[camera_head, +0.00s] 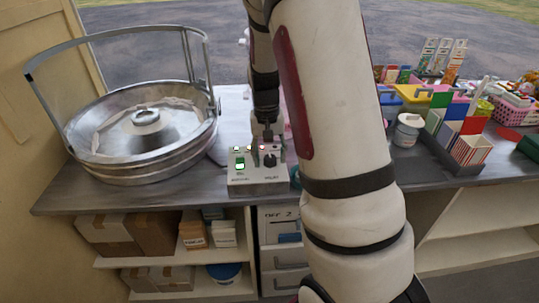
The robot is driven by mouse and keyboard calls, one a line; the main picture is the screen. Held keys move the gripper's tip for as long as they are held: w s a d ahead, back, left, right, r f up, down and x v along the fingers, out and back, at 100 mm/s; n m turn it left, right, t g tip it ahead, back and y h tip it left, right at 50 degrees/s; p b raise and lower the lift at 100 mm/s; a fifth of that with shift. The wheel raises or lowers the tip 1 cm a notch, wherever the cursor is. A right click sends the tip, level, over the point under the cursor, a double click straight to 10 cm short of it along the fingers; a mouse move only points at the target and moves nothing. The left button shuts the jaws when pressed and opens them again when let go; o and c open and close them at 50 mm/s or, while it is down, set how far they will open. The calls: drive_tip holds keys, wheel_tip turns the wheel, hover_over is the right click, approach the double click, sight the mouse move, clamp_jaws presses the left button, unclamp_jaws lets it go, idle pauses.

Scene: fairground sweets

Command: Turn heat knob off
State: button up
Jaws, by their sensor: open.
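A pale control box (257,182) stands at the front edge of the counter, just left of my arm. On its top are a black knob (270,160) at the right, a lit green switch (240,163) at the left, and several small lights along the back. My gripper (268,138) is dark, points down and is open, just above and behind the black knob. Whether its fingertips touch the knob is too small to tell. The knob's pointer direction is not readable.
A large metal cotton-candy pan (145,145) with a raised handle stands left of the box. Right of my arm are a white tub (407,130), a dark tray (440,150) of striped bags and a pink basket (514,108). Shelves (185,262) with cartons lie below the counter.

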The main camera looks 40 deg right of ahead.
drive_tip(key=c, duration=1.2)
drive_tip(key=shift+n, duration=0.4)
drive_tip(key=n+p, duration=0.1)
drive_tip(key=n, duration=0.4)
drive_tip(key=shift+s, duration=0.15)
drive_tip(key=n+p, duration=0.2)
drive_tip(key=n, duration=0.4)
drive_tip(key=shift+t+p, duration=0.3)
drive_tip(key=shift+p, duration=0.1)
